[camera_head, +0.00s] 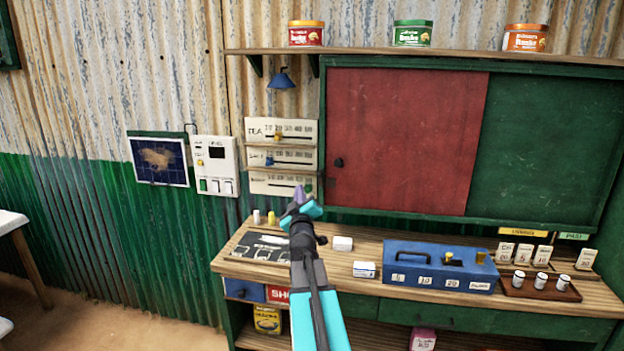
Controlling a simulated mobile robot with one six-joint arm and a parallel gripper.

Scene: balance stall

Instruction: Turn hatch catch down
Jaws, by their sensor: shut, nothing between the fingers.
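The hatch has a red panel (405,135) beside a dark green panel (550,150), set in a green frame on the wall. A small dark catch (338,163) sits near the left edge of the red panel. Its exact turn is too small to tell. My gripper (299,194), with purple tips, is shut and empty. In the picture it is below and left of the catch, apart from it, in front of the lowest price board (270,184). My arm covers part of the counter.
The wooden counter (340,288) holds a blue box (430,262), a tray with white cylinders (535,292), small white boxes and a dark mat (252,248). A shelf (400,54) with three tubs runs above. A white switch panel (215,165) hangs left.

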